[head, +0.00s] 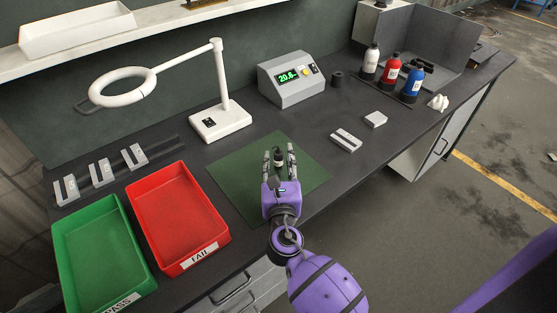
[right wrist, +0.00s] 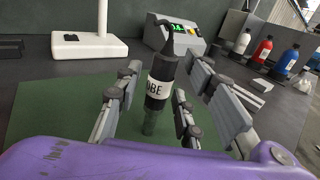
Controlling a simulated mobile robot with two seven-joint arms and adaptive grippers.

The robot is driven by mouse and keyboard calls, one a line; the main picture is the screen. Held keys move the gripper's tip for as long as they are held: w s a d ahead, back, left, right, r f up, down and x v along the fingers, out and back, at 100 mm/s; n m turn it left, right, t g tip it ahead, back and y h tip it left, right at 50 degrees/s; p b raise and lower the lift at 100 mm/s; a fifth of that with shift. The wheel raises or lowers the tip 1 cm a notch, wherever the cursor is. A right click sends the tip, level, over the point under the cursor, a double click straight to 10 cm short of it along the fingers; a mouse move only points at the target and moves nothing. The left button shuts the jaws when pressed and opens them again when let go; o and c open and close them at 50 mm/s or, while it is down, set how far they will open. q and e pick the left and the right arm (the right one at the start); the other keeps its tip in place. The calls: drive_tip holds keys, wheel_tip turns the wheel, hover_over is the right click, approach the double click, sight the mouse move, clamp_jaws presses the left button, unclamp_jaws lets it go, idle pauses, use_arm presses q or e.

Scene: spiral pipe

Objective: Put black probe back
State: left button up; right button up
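A black probe (head: 278,157) with a white label stands roughly upright over the green mat (head: 240,175). In the right wrist view the probe (right wrist: 160,85) is between the fingers of my right gripper (right wrist: 165,95), with a gap visible on its right side. My right gripper (head: 279,162) looks open around it. Whether the probe's lower end rests on the mat is hard to tell. A grey meter (head: 292,80) with a lit display stands behind, and a small black cylinder (head: 337,79) stands to its right. My left gripper is not in view.
A red FAIL tray (head: 222,238) and green PASS tray (head: 140,278) are at the left. A white magnifier lamp (head: 220,122) stands behind the mat. Grey blocks (head: 346,141) and several bottles (head: 390,70) are on the right. The bench between meter and mat is clear.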

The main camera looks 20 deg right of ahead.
drive_tip(key=b+v, duration=0.1)
drive_tip(key=v, duration=1)
drive_tip(key=shift+s+b, duration=0.15)
drive_tip(key=shift+b, duration=0.2)
drive_tip(key=shift+s+a+r, duration=0.1)
drive_tip(key=shift+s+r, duration=0.05)
drive_tip(key=shift+s, duration=0.25)
drive_tip(key=shift+c, duration=0.5)
idle(0.7)
